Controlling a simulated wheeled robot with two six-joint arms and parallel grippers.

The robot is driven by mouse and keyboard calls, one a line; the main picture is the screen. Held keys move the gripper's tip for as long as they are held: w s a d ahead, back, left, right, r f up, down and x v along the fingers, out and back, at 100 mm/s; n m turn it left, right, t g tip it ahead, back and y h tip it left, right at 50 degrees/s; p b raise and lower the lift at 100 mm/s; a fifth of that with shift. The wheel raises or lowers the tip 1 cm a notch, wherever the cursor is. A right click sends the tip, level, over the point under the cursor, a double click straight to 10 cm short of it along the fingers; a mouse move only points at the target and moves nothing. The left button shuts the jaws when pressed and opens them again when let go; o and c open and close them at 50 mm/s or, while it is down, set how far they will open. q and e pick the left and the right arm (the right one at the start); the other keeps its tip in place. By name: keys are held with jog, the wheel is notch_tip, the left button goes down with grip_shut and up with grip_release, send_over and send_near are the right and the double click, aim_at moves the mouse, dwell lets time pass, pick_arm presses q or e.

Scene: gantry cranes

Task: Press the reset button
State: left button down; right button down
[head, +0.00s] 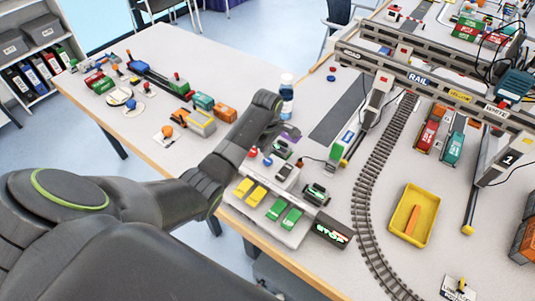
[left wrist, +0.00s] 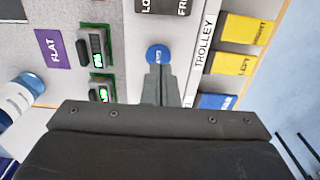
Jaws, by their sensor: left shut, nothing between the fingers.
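A round blue button (left wrist: 157,53) with small white lettering that I cannot read for certain is on the control panel in the left wrist view. A small blue button (head: 267,161) also shows on the panel in the head view. My left gripper (left wrist: 160,72) is shut and empty, its fingertips right at the lower edge of the blue button; I cannot tell whether they touch it. In the head view my left gripper (head: 257,147) points down at the panel's far end, partly hidden by my own arm. My right gripper is in neither view.
The panel holds yellow buttons (left wrist: 233,64), green buttons (head: 277,210) and dark boxes with green displays (left wrist: 95,46). A bottle (head: 286,96) stands behind my gripper. A curved track (head: 372,190), a yellow tray (head: 433,205) and gantry cranes (head: 420,78) lie to the right.

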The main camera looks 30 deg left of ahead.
aim_at(268, 162)
pick_arm(q)
jog(key=shift+f, duration=1.4)
